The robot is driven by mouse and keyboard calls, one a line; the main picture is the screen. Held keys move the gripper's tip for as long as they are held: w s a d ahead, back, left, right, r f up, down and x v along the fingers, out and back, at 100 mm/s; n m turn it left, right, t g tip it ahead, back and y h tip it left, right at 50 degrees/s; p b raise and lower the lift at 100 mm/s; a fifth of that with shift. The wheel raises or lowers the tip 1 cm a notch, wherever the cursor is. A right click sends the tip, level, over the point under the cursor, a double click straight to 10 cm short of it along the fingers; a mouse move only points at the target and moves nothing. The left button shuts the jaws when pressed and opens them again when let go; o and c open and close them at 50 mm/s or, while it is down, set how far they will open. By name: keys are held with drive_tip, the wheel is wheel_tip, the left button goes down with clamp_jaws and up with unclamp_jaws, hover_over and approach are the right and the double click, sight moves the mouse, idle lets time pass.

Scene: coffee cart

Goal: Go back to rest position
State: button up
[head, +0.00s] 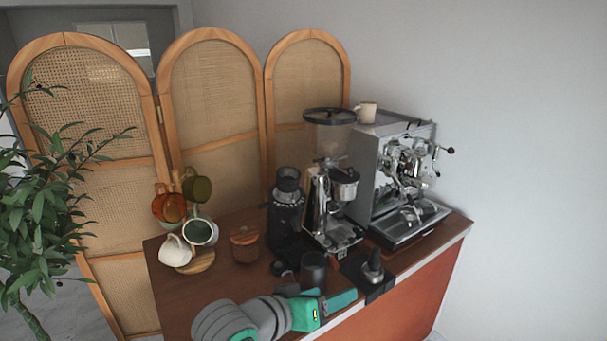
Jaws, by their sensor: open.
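My arm reaches in from the bottom of the head view, grey with a teal end. My gripper (336,294) is open, low over the front edge of the counter (228,277). A dark cylindrical cup (313,268) stands just behind the gripper in the picture. I cannot tell whether the fingers touch it. A black tamper (373,266) stands on a dark mat (380,290) to the right of the gripper. Nothing is visibly held between the fingers, though the fingertips are small here.
A coffee grinder (330,190) and an espresso machine (405,180) stand at the back right, with a cup (366,112) on top. A mug tree with several mugs (200,232) and a lidded jar (245,246) stand left. A plant (40,220) and folding screen (210,100) border the counter.

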drive_tip(key=w+d+r+n+t+h, duration=0.1)
drive_tip(key=w+d+n+t+h, duration=0.1)
drive_tip(key=d+n+t, duration=0.3)
drive_tip(key=s+a+f+n+t+y, duration=0.25)
drive_tip(key=s+f+y, duration=0.35)
drive_tip(key=f, duration=0.4)
drive_tip(key=s+a+f+n+t+y, duration=0.1)
drive_tip(key=s+a+f+n+y, duration=0.2)
drive_tip(key=s+f, duration=0.65)
drive_tip(key=s+a+f+m+g+y, duration=0.1)
drive_tip(key=s+a+f+m, duration=0.1)
drive_tip(key=s, duration=0.9)
drive_tip(key=s+a+f+m+g, duration=0.1)
drive_tip(key=s+f+m, duration=0.3)
drive_tip(key=s, duration=0.7)
drive_tip(key=shift+s+a+f+m+y, duration=0.15)
drive_tip(key=shift+s+a+m+y, duration=0.25)
drive_tip(key=shift+a+m, duration=0.45)
